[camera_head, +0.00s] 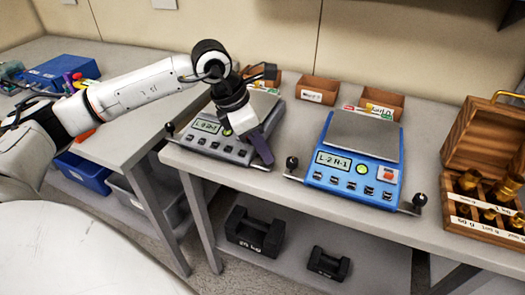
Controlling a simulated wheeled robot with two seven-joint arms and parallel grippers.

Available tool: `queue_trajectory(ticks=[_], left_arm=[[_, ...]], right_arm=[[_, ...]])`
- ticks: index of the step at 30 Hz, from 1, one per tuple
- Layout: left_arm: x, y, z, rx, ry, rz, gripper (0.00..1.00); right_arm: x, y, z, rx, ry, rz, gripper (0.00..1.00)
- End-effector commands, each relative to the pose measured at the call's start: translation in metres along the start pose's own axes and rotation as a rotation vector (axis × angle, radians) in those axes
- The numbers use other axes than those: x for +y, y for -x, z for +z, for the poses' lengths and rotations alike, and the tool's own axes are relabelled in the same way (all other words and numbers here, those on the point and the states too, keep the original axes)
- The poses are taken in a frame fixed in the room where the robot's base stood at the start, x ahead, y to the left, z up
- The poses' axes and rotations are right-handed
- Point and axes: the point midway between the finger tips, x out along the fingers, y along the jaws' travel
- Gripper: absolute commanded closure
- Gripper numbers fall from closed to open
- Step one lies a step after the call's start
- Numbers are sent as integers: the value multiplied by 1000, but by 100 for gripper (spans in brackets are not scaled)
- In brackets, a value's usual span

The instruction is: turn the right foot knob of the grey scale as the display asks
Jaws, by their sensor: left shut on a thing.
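The grey scale (207,146) stands on the bench at the centre left, with a small greenish display (207,127) whose text is too small to read surely. Its left foot knob (170,128) is black and shows at its front left corner. My left gripper (264,157) reaches down at the scale's front right corner and is shut on the right foot knob, which the fingers hide. My gripper and wrist also cover part of the scale's right side. My right gripper is not in view.
A blue scale (345,187) stands to the right; its left knob (292,162) is close to my gripper. Small brown bins (318,90) stand behind. A wooden box of brass weights (462,207) is at the far right. Black weights (254,232) lie on the lower shelf.

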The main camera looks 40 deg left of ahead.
Motion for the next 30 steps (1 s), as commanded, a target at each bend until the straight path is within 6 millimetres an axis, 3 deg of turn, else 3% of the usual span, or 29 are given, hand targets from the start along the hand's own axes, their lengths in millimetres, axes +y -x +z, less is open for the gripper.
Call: queue_trajectory(ticks=[9,30], left_arm=[[-3,-2,2,-6,274,116,100],[-5,0,4,-6,750,310,100]], right_arm=[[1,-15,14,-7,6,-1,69],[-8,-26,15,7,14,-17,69]])
